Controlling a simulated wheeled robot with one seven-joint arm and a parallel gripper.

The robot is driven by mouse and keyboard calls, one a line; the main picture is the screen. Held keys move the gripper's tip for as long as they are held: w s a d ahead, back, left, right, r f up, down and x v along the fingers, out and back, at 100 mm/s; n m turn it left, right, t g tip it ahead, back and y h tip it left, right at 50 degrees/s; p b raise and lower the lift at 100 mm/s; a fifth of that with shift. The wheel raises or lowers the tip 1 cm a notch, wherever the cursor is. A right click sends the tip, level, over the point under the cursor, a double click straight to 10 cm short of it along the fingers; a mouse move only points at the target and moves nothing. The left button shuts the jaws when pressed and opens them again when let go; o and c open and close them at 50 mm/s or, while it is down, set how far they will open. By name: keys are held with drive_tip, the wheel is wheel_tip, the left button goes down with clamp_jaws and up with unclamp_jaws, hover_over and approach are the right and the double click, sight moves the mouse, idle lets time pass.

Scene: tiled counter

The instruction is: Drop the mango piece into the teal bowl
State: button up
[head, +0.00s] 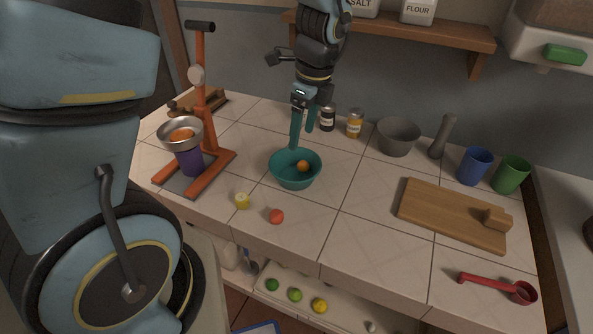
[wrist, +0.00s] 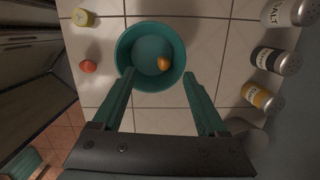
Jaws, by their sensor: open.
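The teal bowl (head: 296,181) stands upright on the tiled counter, left of its middle. A small orange piece, which looks like the mango piece (head: 303,166), lies inside it toward the right. In the wrist view the bowl (wrist: 126,44) and the orange piece (wrist: 163,63) both show clearly. My gripper (head: 303,145) points down over the bowl's back side. In the wrist view my gripper (wrist: 158,77) has its teal fingers wide apart with nothing between them, on either side of the bowl's near part.
An orange juicer press (head: 205,100) stands left of the bowl. A yellow piece (head: 242,201) and a red piece (head: 277,216) lie in front. Jars (head: 354,125) and a grey mortar (head: 398,137) stand behind right; a cutting board (head: 450,215) lies right.

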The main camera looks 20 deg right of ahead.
drive_tip(key=shift+r, duration=0.1)
wheel_tip(320, 180, up, 10)
drive_tip(key=s+d+b, duration=0.1)
drive_tip(key=b, duration=0.1)
drive_tip(key=shift+r, duration=0.25)
drive_tip(key=shift+s, duration=0.1)
idle(0.3)
